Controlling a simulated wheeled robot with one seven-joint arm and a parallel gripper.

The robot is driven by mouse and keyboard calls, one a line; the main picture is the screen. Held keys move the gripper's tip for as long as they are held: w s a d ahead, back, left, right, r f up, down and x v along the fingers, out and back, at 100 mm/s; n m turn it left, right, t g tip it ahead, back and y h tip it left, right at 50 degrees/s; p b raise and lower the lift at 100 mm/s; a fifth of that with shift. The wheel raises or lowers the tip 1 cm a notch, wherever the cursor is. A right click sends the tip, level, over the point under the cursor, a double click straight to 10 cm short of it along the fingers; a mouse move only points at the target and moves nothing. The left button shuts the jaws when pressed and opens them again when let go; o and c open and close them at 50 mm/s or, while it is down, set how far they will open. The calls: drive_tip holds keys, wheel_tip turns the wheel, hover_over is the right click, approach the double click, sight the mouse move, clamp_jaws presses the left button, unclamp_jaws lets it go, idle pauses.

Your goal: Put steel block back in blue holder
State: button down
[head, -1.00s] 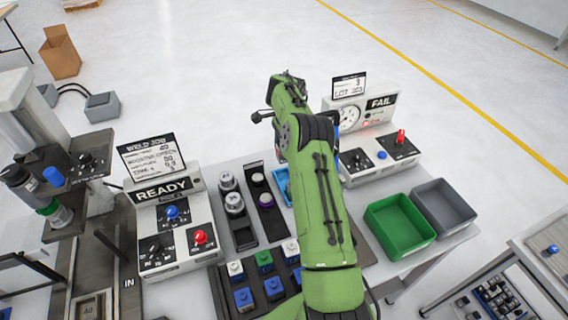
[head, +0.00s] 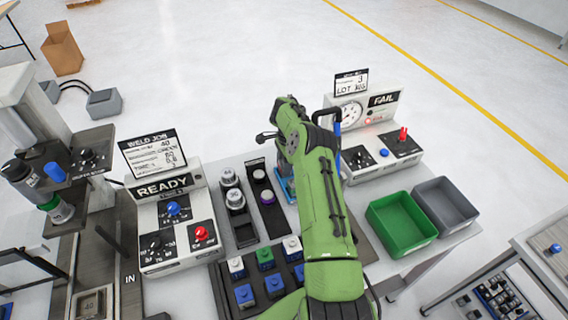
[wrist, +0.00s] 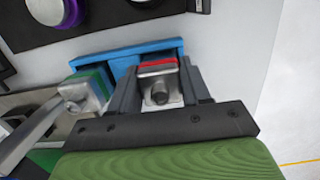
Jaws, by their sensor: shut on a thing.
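In the wrist view my gripper (wrist: 158,68) is shut on a grey steel block (wrist: 160,92) with a red band and a round stud. The block is between the two dark fingers, in front of the blue holder's wall (wrist: 150,48). I cannot tell whether it touches the holder or sits in it. A green-banded metal piece (wrist: 95,82) is beside the left finger, by the holder. In the head view the blue holder (head: 283,184) shows partly at the left edge of my green arm, which hides my gripper and the block.
A dark rack with purple-topped and silver pieces (head: 267,197) stands left of the holder. The FAIL tester (head: 380,150) is behind right. Green (head: 402,225) and grey (head: 445,208) bins stand at the right. The READY box (head: 172,225) is at the left. A block tray (head: 262,285) lies in front.

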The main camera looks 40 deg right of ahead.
drive_tip(key=shift+f, duration=0.2)
drive_tip(key=c, duration=0.5)
unclamp_jaws()
drive_tip(key=shift+r, duration=0.1)
